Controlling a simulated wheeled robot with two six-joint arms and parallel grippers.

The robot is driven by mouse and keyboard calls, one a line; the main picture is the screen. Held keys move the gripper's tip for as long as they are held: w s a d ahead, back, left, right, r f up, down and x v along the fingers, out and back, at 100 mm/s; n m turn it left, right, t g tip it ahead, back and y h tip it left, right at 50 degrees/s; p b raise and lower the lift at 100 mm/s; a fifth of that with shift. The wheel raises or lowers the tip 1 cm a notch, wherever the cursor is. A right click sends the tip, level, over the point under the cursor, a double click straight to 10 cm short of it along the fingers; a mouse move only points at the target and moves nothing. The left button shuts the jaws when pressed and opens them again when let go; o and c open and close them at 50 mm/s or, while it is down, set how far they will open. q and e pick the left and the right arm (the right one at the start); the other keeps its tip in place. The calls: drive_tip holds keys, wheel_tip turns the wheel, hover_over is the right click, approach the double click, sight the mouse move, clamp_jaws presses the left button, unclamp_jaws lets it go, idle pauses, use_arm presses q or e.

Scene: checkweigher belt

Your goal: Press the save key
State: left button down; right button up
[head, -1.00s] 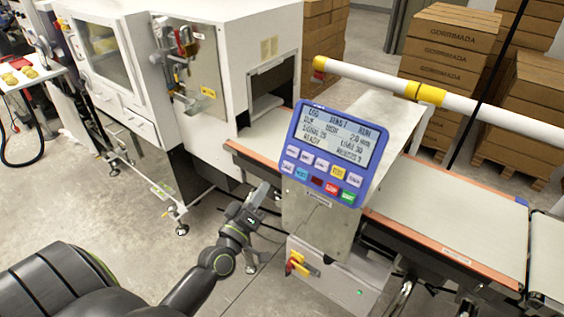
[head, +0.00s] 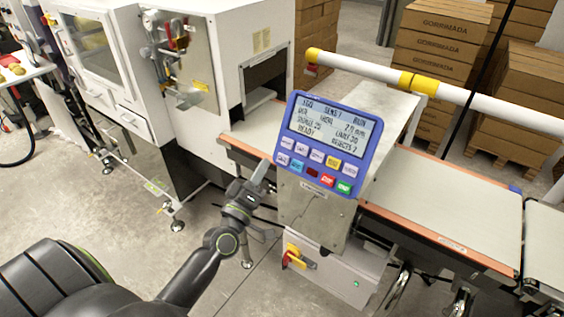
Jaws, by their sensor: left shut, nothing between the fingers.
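The blue control panel (head: 325,140) has a lit screen (head: 335,124) and two rows of keys below it. The lower row has a white key (head: 282,159) at the left, then cyan, dark red, red and green keys. The key labels are too small to read surely, so I cannot tell which is the save key. My left gripper (head: 264,168) is shut and empty. Its tip appears just left of the panel's lower left corner, close to the white key in the picture; I see no contact. My right gripper is not in view.
The panel stands on a metal housing (head: 315,215) beside the conveyor belt (head: 440,205). A white and yellow pole (head: 385,78) runs behind it. A white machine (head: 215,60) stands at the left, and stacked cartons (head: 440,40) stand behind. A red and yellow switch (head: 294,257) sits below.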

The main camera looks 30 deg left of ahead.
use_arm(q)
drive_tip(key=shift+w+d+f+b, duration=0.1)
drive_tip(key=shift+w+f+b, duration=0.25)
drive_tip(key=shift+w, duration=0.45)
drive_tip(key=shift+w+d+f+b, duration=0.1)
drive_tip(key=shift+w+f+b, duration=0.15)
drive_tip(key=shift+w+f, duration=0.45)
drive_tip(key=shift+w+f+b, duration=0.2)
drive_tip(key=shift+w+b, duration=0.1)
drive_tip(key=shift+w, duration=0.65)
drive_tip(key=shift+w+f, duration=0.2)
drive_tip(key=shift+w, duration=0.15)
drive_tip(key=shift+w+f+b, duration=0.15)
drive_tip(key=shift+w+b, duration=0.2)
idle(0.8)
drive_tip(key=shift+s+r+p, duration=0.35)
drive_tip(key=shift+s+p, duration=0.1)
drive_tip(key=shift+s, duration=0.3)
drive_tip(key=shift+s+a+r+p, duration=0.1)
drive_tip(key=shift+s+r+p, duration=0.3)
drive_tip(key=shift+s, duration=0.35)
drive_tip(key=shift+s+a+r+p, duration=0.1)
drive_tip(key=shift+s+r+p, duration=0.3)
drive_tip(key=shift+s, duration=0.3)
drive_tip(key=shift+s+r+p, duration=0.35)
drive_tip(key=shift+s+p, duration=0.05)
drive_tip(key=shift+s, duration=0.35)
